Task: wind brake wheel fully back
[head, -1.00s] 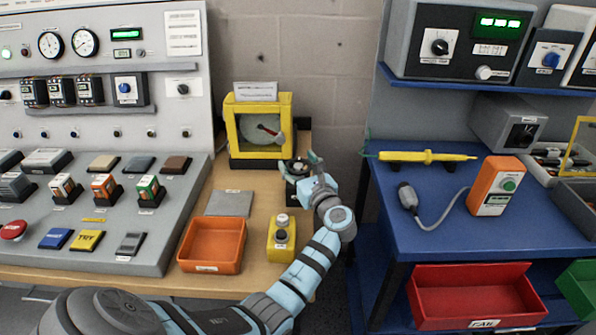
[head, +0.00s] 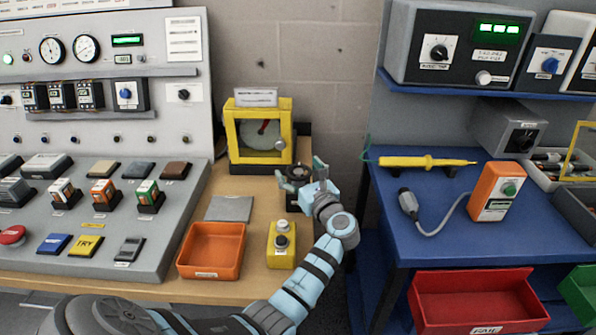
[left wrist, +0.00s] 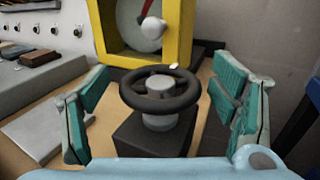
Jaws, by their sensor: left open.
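The brake wheel is a dark, spoked handwheel with a grey hub on a black block. In the left wrist view the wheel (left wrist: 160,90) sits upright in the middle. In the head view the wheel (head: 298,170) is partly hidden by my gripper. My left gripper (head: 302,178) is open, its teal fingers on either side of the wheel; the left wrist view shows gaps between fingers and rim. A yellow-framed dial box (head: 231,140) stands just behind the wheel, with a steep red pointer (head: 263,127) and a pale ball knob (head: 280,144). My right gripper is out of view.
An orange tray (head: 212,270), a grey plate (head: 230,208) and a yellow button box (head: 281,245) are on the wooden bench in front. The sloped control console (head: 80,220) is at left. A blue bench (head: 420,240) is at right, across a gap.

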